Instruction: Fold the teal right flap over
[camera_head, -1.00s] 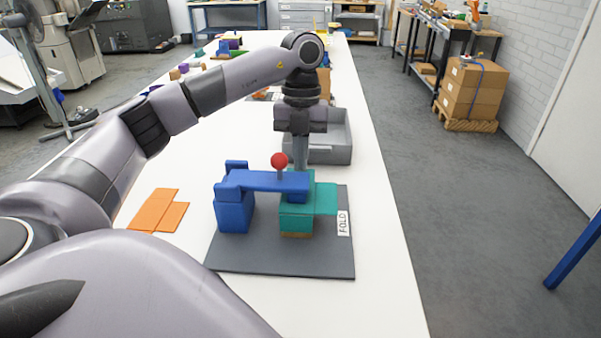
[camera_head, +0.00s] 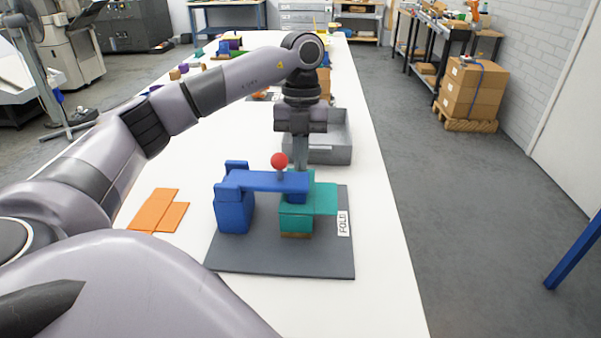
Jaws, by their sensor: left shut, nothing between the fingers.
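The teal right flap (camera_head: 326,198) sticks out flat to the right from a teal block (camera_head: 296,217) on the grey base plate (camera_head: 300,261). A blue clamp (camera_head: 235,211) stands left of it, and its blue arm with a red knob (camera_head: 279,160) reaches across onto the top of the teal block. My left gripper (camera_head: 300,166) points down, shut and empty, just behind the blue arm's right end. Its fingertips are partly hidden, so I cannot tell whether they touch anything. My right gripper is out of view.
A grey open bin (camera_head: 331,154) stands close behind the gripper. Orange flat pieces (camera_head: 160,212) lie left of the plate. Several coloured blocks sit at the far end of the white table (camera_head: 382,262). The table's right strip is clear.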

